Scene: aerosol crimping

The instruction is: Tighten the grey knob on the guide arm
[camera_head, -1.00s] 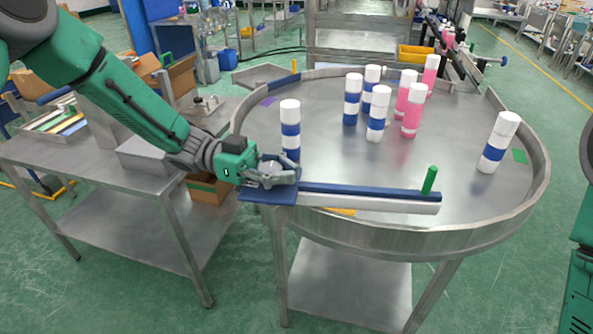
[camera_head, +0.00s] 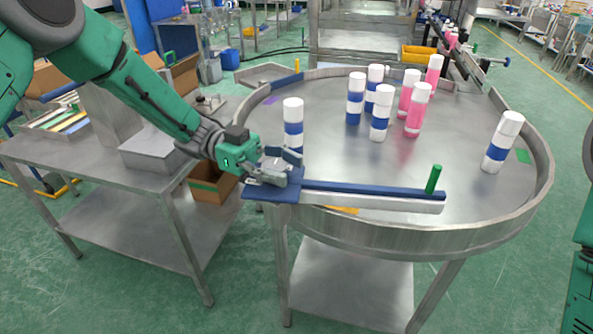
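The guide arm (camera_head: 375,190) is a long bar, blue on top and pale on its side, lying across the near rim of the round steel table. A green post (camera_head: 433,180) stands upright near its right end. Its left end sits on a blue plate (camera_head: 257,194). My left gripper (camera_head: 292,166) is over this left end, its fingers visibly apart, one toward the back and one toward the front. The grey knob is not clearly told from the grey fingers; whether they touch it cannot be seen. My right gripper is outside the view.
The round table (camera_head: 350,220) has a raised rim. A blue-banded white bottle (camera_head: 293,128) stands just behind my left gripper. Several white and pink bottles (camera_head: 417,110) stand farther back, and one bottle (camera_head: 502,142) at right. A steel side table (camera_head: 130,185) is at left.

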